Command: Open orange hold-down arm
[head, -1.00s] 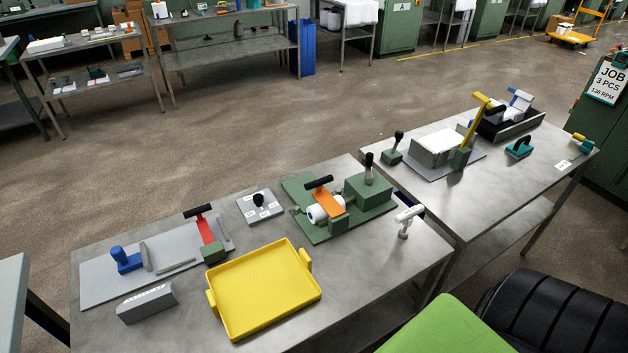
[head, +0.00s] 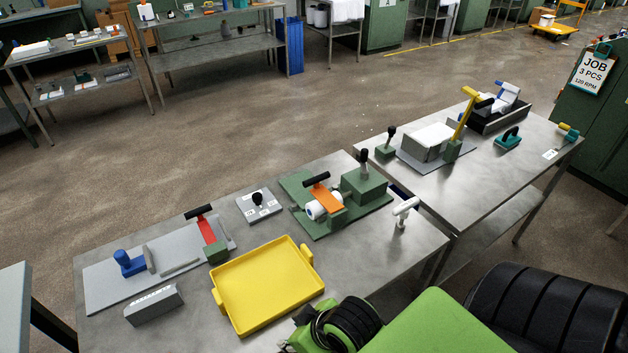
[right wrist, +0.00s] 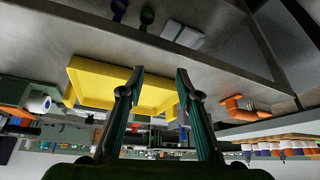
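The orange hold-down arm (head: 325,201) with a black handle (head: 317,179) lies across the top of a white roll (head: 317,211) on a green fixture plate (head: 298,190). In the right wrist view the white roll (right wrist: 38,103) shows at the left edge, with a bit of orange beside it. My right gripper (right wrist: 160,72) is open and empty, its two fingers apart in front of the yellow tray, away from the orange arm. A green and black part of my own arm shows at the bottom of the head view. My left gripper is not in view.
The yellow tray (head: 222,311) lies in front of the fixture. A white-handled tool (head: 404,211) stands right of it, and a green block with a black knob (head: 364,184) sits behind. A red arm (head: 207,231) and grey block (head: 154,305) are left. A second table stands right.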

